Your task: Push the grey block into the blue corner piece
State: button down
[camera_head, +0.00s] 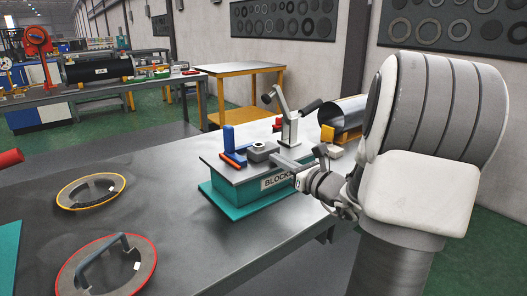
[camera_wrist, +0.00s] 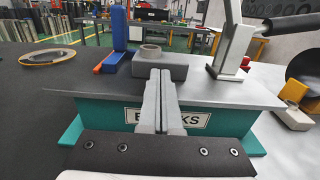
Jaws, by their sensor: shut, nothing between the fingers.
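The grey block (camera_head: 262,151) with a round raised ring on top sits on the grey top plate (camera_head: 229,173) of a teal fixture. It also shows in the wrist view (camera_wrist: 158,65). The blue corner piece (camera_head: 229,140) stands upright just left of the block, with an orange-red strip (camera_head: 233,160) at its front; it shows in the wrist view (camera_wrist: 120,30) too. My gripper (camera_head: 278,159) is shut and empty, low over the plate. In the wrist view its fingertips (camera_wrist: 161,78) are at the block's near side; I cannot tell whether they touch it.
A grey lever clamp (camera_head: 289,125) stands on the plate behind and right of the block. A yellow block (camera_head: 327,133) and metal cylinder (camera_head: 345,113) lie farther right. Yellow-rimmed (camera_head: 91,191) and red-rimmed (camera_head: 106,266) discs lie on the dark table at left.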

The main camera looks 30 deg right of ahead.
jog(key=shift+w+a, duration=0.15)
jog(key=shift+w, duration=1.55)
dwell(1.5)
jog(key=shift+s+d, duration=0.2)
jog(key=shift+s, duration=2.3)
